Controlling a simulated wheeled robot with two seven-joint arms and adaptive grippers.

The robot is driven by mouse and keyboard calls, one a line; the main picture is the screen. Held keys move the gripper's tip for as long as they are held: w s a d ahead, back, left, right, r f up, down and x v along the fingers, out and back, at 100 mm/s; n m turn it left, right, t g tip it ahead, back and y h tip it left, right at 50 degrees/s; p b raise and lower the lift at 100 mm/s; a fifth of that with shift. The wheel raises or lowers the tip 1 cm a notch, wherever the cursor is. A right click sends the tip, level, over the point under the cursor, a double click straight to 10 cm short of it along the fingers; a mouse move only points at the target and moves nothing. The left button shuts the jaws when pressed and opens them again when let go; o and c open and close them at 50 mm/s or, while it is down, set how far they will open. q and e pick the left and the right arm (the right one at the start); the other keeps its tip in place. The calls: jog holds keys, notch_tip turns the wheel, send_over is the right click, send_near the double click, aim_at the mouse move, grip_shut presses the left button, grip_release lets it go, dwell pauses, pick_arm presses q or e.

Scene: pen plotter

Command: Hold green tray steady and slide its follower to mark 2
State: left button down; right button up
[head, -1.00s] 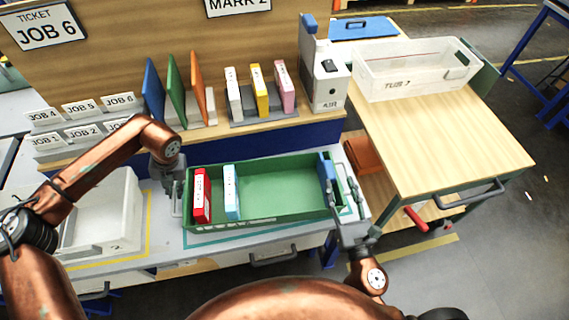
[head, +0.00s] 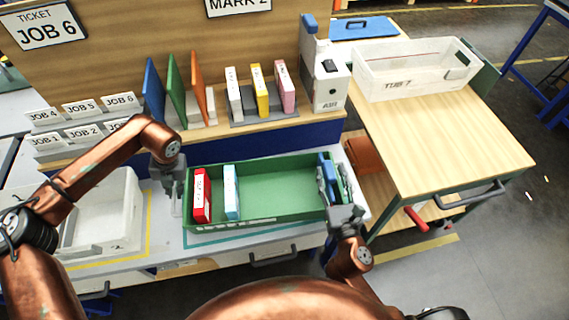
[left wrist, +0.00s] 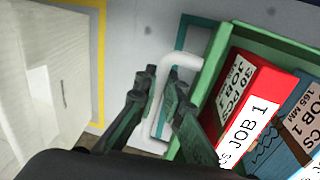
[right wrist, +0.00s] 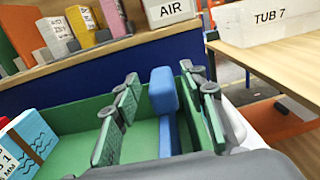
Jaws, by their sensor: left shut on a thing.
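The green tray (head: 278,190) lies on the grey bench, with a red JOB 1 box (head: 202,195) and a light blue box (head: 232,192) standing at its left end. My left gripper (head: 172,188) is shut on the pale handle (left wrist: 182,64) at the tray's left end. The blue follower (head: 323,162) stands near the tray's right end, and shows upright in the right wrist view (right wrist: 162,92). My right gripper (head: 332,182) is open, its fingers on either side of the follower with visible gaps. The follower's lower part is partly hidden by the fingers.
A white tub (head: 105,215) stands left of the tray. Behind are upright folders and boxes in a rack (head: 265,115) and the AIR unit (head: 328,85). A wooden cart (head: 450,135) with the TUB 7 container (head: 415,70) is at the right. The tray's middle is clear.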

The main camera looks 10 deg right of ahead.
jog(key=shift+w+d, duration=0.1)
jog(key=shift+w, duration=1)
jog(key=shift+c, duration=0.6)
grip_shut()
